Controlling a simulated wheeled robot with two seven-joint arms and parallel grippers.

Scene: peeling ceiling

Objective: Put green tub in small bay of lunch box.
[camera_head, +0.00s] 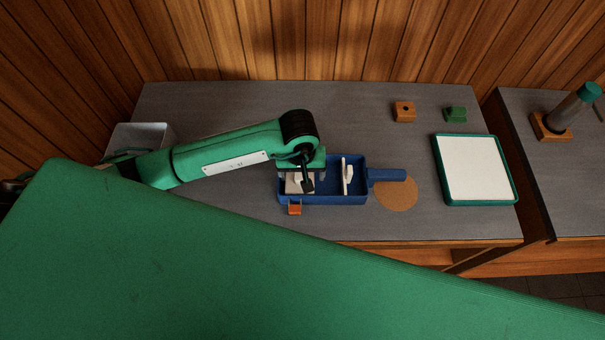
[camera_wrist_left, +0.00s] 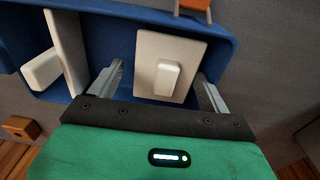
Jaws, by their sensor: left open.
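The blue box with a handle (camera_head: 345,199), apparently the lunch box, stands mid-table; its wall also shows in the left wrist view (camera_wrist_left: 140,14). A white upright divider with a grip (camera_head: 346,175) stands inside it. A white square piece with a raised knob (camera_wrist_left: 170,62) lies in the box's left part in the head view. My left gripper (camera_head: 304,185) is over that part, pointing down. Its fingers (camera_wrist_left: 160,72) are open on either side of the knob, holding nothing. A small green object (camera_head: 456,115) at the back right may be the green tub. My right gripper is out of view.
An orange clip-like piece (camera_head: 295,209) is at the box's front edge. A cork disc (camera_head: 397,196) lies beneath the handle. A green-rimmed white tray (camera_head: 474,169) is at right; an orange block (camera_head: 404,112) is behind. A grey bin (camera_head: 140,135) stands at left.

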